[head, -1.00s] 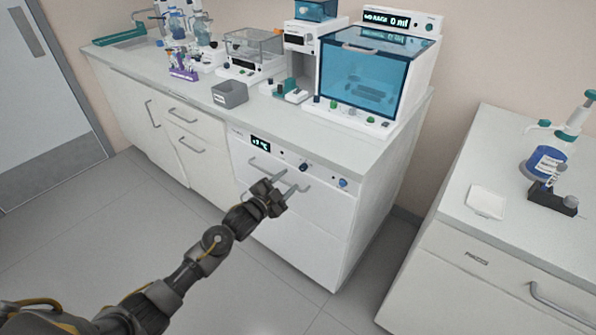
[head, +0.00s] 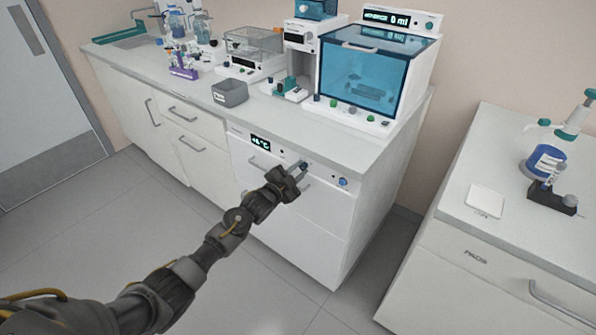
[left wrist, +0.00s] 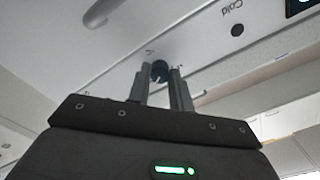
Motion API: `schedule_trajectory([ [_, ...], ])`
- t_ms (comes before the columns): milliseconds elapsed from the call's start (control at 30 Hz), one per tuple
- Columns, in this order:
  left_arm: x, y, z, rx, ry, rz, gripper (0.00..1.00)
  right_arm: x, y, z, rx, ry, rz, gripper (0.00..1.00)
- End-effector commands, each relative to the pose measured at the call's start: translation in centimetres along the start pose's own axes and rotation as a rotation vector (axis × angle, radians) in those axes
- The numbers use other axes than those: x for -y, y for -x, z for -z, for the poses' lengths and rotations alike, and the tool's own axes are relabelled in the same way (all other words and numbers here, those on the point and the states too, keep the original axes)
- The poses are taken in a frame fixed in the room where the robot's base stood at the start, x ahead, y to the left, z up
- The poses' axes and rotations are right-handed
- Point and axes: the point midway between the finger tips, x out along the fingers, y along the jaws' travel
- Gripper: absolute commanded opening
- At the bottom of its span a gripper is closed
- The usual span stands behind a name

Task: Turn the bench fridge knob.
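The bench fridge (head: 300,225) is the white unit under the worktop, with a lit display (head: 261,143) on its top panel. A dark knob (head: 303,164) sits on that panel, right of the display. My left gripper (head: 299,171) is at this knob. In the left wrist view the dark round knob (left wrist: 159,70) lies between the two fingertips (left wrist: 159,78) and fills the narrow gap, so the fingers look closed on it. The knob's pointer is hidden. My right gripper is in neither view.
A blue knob (head: 343,182) is to the right on the same panel. A drawer handle (head: 259,164) is just below the panel, partly behind my gripper. A blue-windowed cabinet (head: 362,75) and a grey bin (head: 230,92) stand on the worktop. Floor in front is clear.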

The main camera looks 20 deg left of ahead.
Motion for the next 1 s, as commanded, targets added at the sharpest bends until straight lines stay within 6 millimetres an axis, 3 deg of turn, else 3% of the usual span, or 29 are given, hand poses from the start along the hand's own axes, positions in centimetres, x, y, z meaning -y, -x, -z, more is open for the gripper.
schedule_trajectory([
  [100,0.0,0.0,0.0,0.000,0.000,-0.001,0.00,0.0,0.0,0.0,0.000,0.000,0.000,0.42],
  [467,0.0,0.0,0.0,0.001,0.068,0.000,0.00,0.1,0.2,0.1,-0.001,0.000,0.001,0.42],
  [1000,0.0,0.0,0.1,0.002,0.524,0.000,0.00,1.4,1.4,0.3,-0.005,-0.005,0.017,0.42],
])
